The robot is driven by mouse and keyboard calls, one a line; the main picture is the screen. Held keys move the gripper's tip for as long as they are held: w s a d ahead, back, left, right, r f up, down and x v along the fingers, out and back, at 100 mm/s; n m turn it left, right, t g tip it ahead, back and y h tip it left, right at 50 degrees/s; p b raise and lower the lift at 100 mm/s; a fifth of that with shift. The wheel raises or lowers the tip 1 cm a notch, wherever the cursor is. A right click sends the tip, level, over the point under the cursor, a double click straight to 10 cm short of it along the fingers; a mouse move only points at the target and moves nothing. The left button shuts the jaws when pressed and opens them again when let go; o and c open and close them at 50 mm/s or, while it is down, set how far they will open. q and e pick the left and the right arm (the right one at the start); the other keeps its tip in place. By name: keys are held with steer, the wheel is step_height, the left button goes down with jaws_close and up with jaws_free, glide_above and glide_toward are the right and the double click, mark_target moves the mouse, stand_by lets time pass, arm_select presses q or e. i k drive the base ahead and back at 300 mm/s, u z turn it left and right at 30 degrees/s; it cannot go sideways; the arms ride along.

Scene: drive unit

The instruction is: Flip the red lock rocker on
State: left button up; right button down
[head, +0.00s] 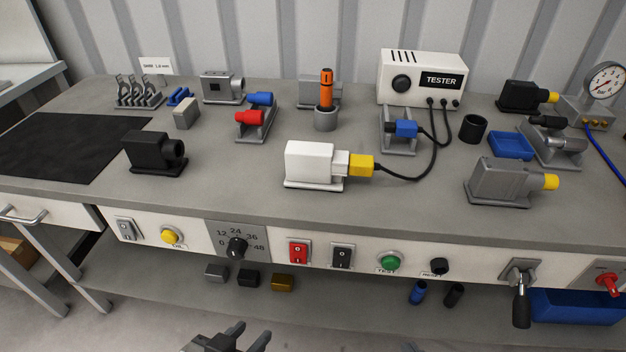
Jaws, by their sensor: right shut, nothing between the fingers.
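The red lock rocker (298,252) sits in the bench's white front panel, right of the voltage dial. It is a red switch with white marks; which side is pressed in is too small to tell. My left gripper (248,334) is at the bottom edge, below and left of the rocker and clear of it. Its two fingers stand apart with nothing seen between them. Of my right gripper (411,347) only a dark tip shows at the bottom edge, below and right of the rocker. It is shut and empty, apart from the panel.
A black rocker (342,257) is just right of the red one, and the voltage dial (237,247) is just left. Farther along are a green button (390,263) and a lever (521,292) sticking out. A lower shelf (340,300) lies beneath the panel.

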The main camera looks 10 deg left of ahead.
mark_target(299, 252)
steer(key=u, duration=1.1)
steer(key=k, duration=0.4)
steer(key=z, duration=0.65)
